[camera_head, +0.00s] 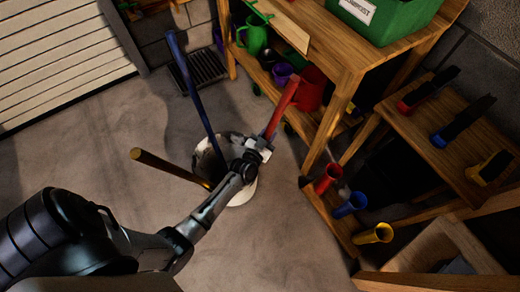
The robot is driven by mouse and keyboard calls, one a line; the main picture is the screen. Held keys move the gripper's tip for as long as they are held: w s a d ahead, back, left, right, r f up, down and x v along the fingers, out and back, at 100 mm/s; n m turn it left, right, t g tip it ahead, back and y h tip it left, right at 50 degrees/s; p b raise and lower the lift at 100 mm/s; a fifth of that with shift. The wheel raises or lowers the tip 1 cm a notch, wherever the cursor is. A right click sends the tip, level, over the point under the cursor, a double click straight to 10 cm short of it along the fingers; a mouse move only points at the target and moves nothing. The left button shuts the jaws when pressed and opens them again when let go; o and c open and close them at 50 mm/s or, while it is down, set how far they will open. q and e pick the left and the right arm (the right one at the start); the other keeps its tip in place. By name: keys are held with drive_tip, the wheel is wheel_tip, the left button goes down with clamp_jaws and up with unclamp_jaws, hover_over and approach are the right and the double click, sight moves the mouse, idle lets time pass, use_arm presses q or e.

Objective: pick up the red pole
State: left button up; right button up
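The red pole (282,107) slants up and to the right from a pale round bucket (242,193) on the floor. My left gripper (263,145) is at the lower visible part of the red pole, over the bucket's right side. Its fingertips meet the pole in the picture, but I cannot tell if they are closed on it. The gripper hides the pole's lower end. A blue pole (196,95) and a yellow pole (168,166) also lean out of the bucket, to the left. My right gripper is not in view.
A wooden workbench (322,42) with a green crate (385,18) stands behind the red pole. A wooden rack (335,222) with red, blue and yellow tubes is to the right. The floor on the left is clear up to a slatted door (55,55).

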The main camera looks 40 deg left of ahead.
use_arm(q)
clamp_jaws()
wheel_tip(320, 180, up, 10)
drive_tip(key=p, duration=0.6)
drive_tip(key=shift+p, duration=0.4)
drive_tip(key=w+d+r+p, duration=0.2)
drive_tip(key=r+p, duration=0.9)
drive_tip(key=p, duration=0.1)
drive_tip(key=w+d+r+p, duration=0.1)
drive_tip(key=r+p, duration=1.1)
drive_tip(key=shift+w+d+r, duration=0.3)
drive_tip(key=shift+w+d, duration=0.05)
drive_tip(key=shift+w, duration=0.15)
